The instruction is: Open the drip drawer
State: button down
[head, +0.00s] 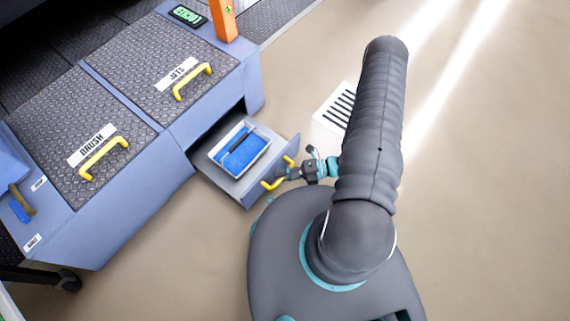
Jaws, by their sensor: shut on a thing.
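The drip drawer (229,184) stands pulled out of the front of the blue-grey cabinet, low down. A white tray (262,153) with a blue content and a dark bar lies inside it. The drawer has a yellow handle (268,185) on its front. My gripper (287,174) is at this handle and shut on it; my arm partly blocks the view from the right, and the fingertips are small and hard to make out.
The cabinet top has two dark tread-plate lids with yellow handles, labelled JETS (178,73) and BRUSH (92,145). An orange post (223,20) and a green-screened device (187,15) stand at the back. The beige floor at right is clear.

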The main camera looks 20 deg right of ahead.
jog(key=shift+s+r, duration=0.15)
jog(key=shift+s, duration=0.35)
jog(key=c, duration=1.1)
grip_release()
jog(key=shift+c, duration=0.2)
jog(key=shift+w, duration=0.1)
jog(key=shift+d, duration=0.1)
jog(key=shift+d, duration=0.35)
jog(key=v, duration=1.1)
jog(key=shift+d, duration=0.15)
